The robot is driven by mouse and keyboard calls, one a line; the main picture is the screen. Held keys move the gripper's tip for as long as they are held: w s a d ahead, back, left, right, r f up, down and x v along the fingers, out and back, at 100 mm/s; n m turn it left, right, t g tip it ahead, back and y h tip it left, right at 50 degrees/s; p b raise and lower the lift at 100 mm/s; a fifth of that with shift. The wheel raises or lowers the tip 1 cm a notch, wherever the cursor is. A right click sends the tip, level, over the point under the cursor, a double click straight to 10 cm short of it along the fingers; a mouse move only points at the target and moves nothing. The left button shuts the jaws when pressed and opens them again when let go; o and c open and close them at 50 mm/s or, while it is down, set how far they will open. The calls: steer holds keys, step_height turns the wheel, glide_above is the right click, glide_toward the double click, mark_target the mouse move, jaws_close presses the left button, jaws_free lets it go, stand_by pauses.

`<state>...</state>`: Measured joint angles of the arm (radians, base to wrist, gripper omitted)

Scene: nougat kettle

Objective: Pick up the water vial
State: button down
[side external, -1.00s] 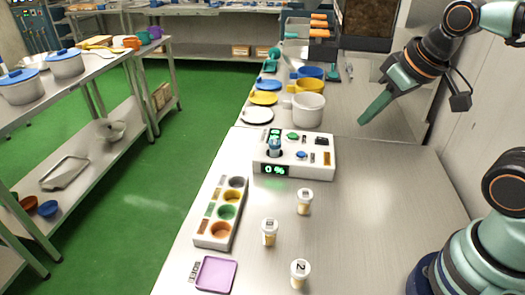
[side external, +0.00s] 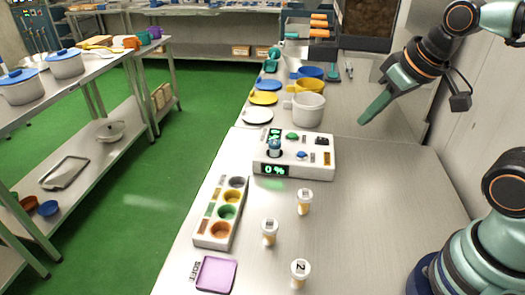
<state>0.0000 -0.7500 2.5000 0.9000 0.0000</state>
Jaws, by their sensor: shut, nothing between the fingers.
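Three small vials with white caps and yellowish contents stand upright on the steel table: one at the back (side external: 304,202), one at the left (side external: 269,232) and one at the front (side external: 300,273). The front cap shows a mark like a 2; the other cap marks are too small to read. I cannot tell which is the water vial. A blue item (side external: 274,148) sits in a white device (side external: 316,171) whose display reads 0%. My gripper (side external: 364,120) is shut and empty, raised above the table's back right, away from the vials.
A white rack (side external: 203,238) with several coloured round wells lies left of the vials. A purple tray (side external: 216,274) is at the front left. Pots and plates, including a white pot (side external: 308,109), stand behind the device. The table right of the vials is clear.

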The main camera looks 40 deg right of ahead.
steer(key=shift+c, duration=1.7)
jaws_free()
steer(key=m+g, duration=0.6)
steer(key=m, duration=1.8)
glide_above(276, 142)
step_height(276, 142, down, 8)
step_height(276, 142, down, 11)
steer(key=shift+f, duration=0.15)
